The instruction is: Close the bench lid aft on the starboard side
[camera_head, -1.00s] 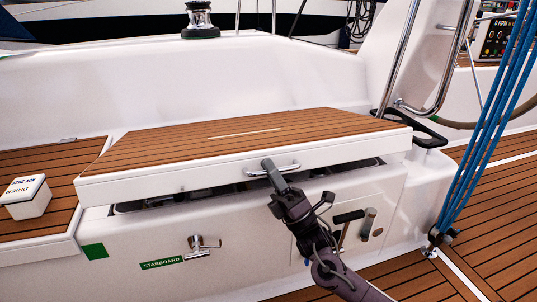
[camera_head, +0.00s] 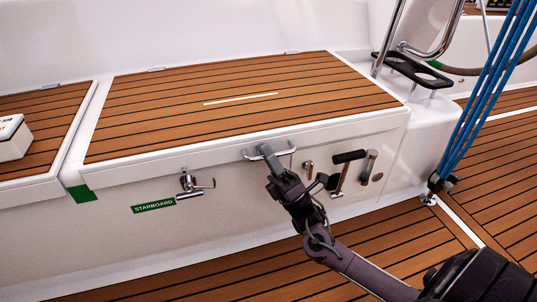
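The bench lid (camera_head: 240,93) is teak-topped with a white rim and lies flat on the white bench above the green STARBOARD label (camera_head: 154,206). No dark gap shows under its front edge. A chrome handle (camera_head: 291,147) sits on the lid's front face. My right gripper (camera_head: 265,150) is at the handle, with its fingers around the middle of the bar and seemingly closed on it. My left gripper is out of view.
A second teak lid (camera_head: 45,125) with a white block (camera_head: 12,138) on it is at the left. A chrome fitting (camera_head: 190,184) and a black-handled lever (camera_head: 346,160) are on the bench front. Blue ropes (camera_head: 487,95) run down at the right, over open teak floor.

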